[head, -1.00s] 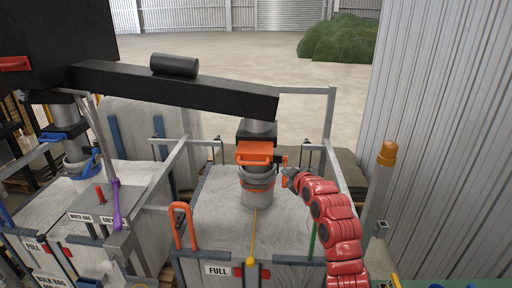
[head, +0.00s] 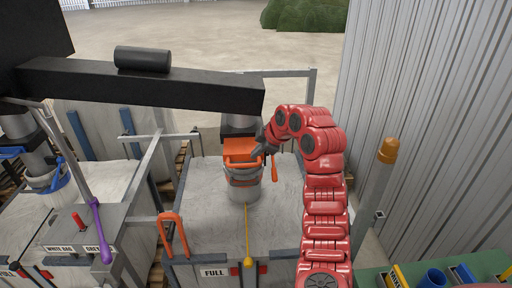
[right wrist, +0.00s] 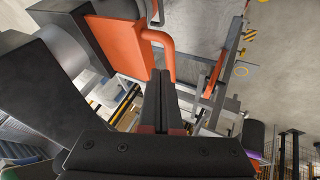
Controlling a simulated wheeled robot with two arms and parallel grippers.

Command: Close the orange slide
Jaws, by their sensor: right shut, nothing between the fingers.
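The orange slide (head: 240,146) sits on the grey spout under the black beam, above the middle bag, and its plate sticks out toward me. My left gripper is not in view.
The spout's grey collar (head: 243,178) goes into the pale bag (head: 205,205) below. The black beam (head: 140,88) runs just above. A purple-handled lever (head: 101,230) is at the left.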

